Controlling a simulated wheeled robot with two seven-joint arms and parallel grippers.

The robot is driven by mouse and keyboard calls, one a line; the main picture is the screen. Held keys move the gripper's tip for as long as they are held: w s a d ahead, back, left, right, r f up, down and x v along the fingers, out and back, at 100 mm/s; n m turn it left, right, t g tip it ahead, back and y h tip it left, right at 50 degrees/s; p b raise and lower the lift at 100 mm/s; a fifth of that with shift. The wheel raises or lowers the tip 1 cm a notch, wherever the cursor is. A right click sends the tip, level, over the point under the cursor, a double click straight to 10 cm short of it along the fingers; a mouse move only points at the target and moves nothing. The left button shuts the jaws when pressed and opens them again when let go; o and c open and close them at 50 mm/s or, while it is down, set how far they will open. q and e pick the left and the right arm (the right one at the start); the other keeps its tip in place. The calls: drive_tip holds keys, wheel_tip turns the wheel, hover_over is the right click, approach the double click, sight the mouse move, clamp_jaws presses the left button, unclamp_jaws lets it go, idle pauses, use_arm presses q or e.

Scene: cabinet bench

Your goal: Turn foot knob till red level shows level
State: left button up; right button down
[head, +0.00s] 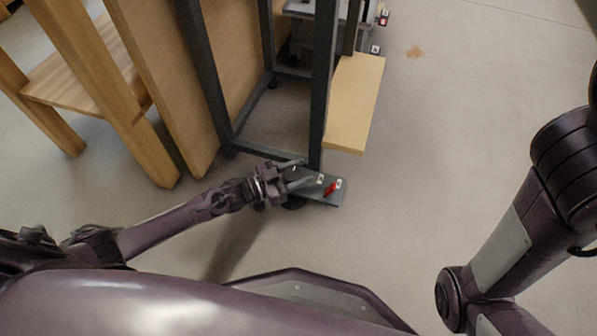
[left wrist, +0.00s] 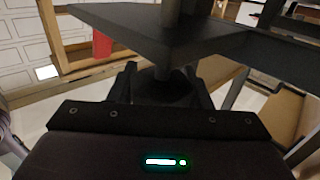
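The red level (head: 331,189) lies on a dark grey plate (head: 334,198) at the foot of the bench frame. It also shows as a red block in the left wrist view (left wrist: 102,44); its reading is too small to tell. My left gripper (head: 307,172) is at the plate's left end, its two fingers spread apart. In the left wrist view, the dark foot knob (left wrist: 165,90) sits below the plate on a stem, between the two fingers. I cannot see whether they touch it. My right gripper is out of view; only my right arm shows at the right.
The dark bench frame post (head: 322,90) rises beside the plate. A light wooden board (head: 354,103) stands behind it. Wooden panels and a wooden stool-like piece (head: 80,75) stand at the left.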

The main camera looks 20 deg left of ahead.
use_arm(q)
drive_tip(key=c, duration=0.4)
drive_tip(key=shift+r+p, duration=0.15)
drive_tip(key=shift+p, duration=0.15)
drive_tip(key=n+t+y+p, duration=0.2)
drive_tip(key=t+y+p, duration=0.1)
drive_tip(key=shift+w+r+n, duration=0.1)
drive_tip(key=shift+r+n, duration=0.05)
drive_tip(key=shift+n, duration=0.25)
drive_tip(key=shift+w+a+f+n+t+y+p, duration=0.15)
drive_tip(key=shift+n+t+y+p, duration=0.2)
drive_tip(key=shift+y, duration=0.25)
drive_tip(key=shift+a+f+n+t+y+p, duration=0.1)
drive_tip(key=shift+n+t+y, duration=0.15)
drive_tip(key=shift+n+y, duration=0.3)
drive_tip(key=o, duration=1)
